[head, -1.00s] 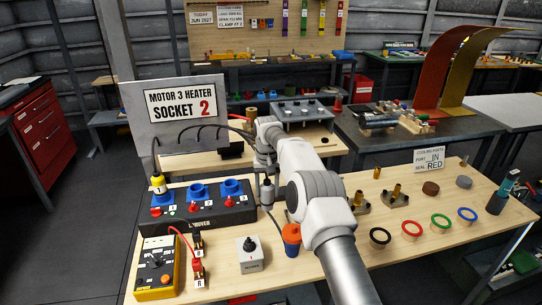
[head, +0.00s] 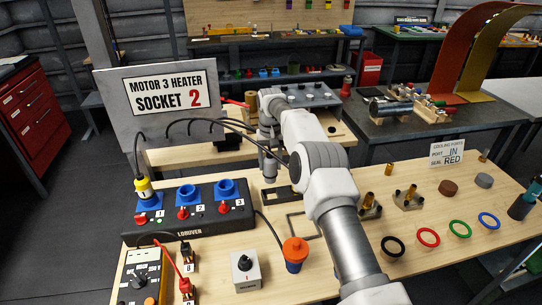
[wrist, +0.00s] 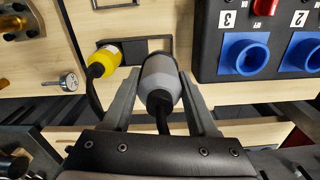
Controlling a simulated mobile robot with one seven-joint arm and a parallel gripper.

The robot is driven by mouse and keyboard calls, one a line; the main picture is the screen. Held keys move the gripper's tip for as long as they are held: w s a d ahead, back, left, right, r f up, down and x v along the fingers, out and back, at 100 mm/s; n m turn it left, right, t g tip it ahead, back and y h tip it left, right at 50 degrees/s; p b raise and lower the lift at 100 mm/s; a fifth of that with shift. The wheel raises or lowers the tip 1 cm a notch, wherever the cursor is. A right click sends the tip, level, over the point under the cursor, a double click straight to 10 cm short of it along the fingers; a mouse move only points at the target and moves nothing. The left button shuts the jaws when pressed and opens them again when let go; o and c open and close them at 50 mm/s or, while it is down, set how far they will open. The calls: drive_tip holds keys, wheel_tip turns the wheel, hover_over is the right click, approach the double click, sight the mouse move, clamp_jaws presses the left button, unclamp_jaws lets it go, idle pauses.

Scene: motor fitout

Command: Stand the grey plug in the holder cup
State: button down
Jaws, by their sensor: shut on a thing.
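In the wrist view, my gripper (wrist: 160,78) is shut on the grey plug (wrist: 159,82), with its light grey body between the two fingers. A black cable runs from the plug's near end toward the wrist. A yellow plug (wrist: 105,58) shows beside my gripper in the wrist view.
The black socket box (head: 190,218) has blue sockets; one holds a yellow plug (head: 144,188). A grey switch box (head: 246,272) and a meter (head: 140,275) stand in front. Coloured rings (head: 428,237) and brass fittings (head: 408,197) lie to the right. A sign panel (head: 155,115) rises behind.

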sight(270, 175)
drive_tip(key=shift+w, duration=0.3)
drive_tip(key=shift+s+r, duration=0.1)
drive_tip(key=shift+s, duration=0.05)
drive_tip(key=shift+f, duration=0.2)
drive_tip(key=shift+f+b, duration=1.35)
drive_tip(key=shift+f, duration=1.35)
drive_tip(key=shift+f+b, duration=1.25)
drive_tip(key=shift+f, duration=0.8)
drive_tip(key=shift+c, duration=0.5)
unclamp_jaws()
wheel_tip(270, 175, up, 17)
drive_tip(key=p, duration=0.4)
drive_tip(key=shift+r, duration=0.2)
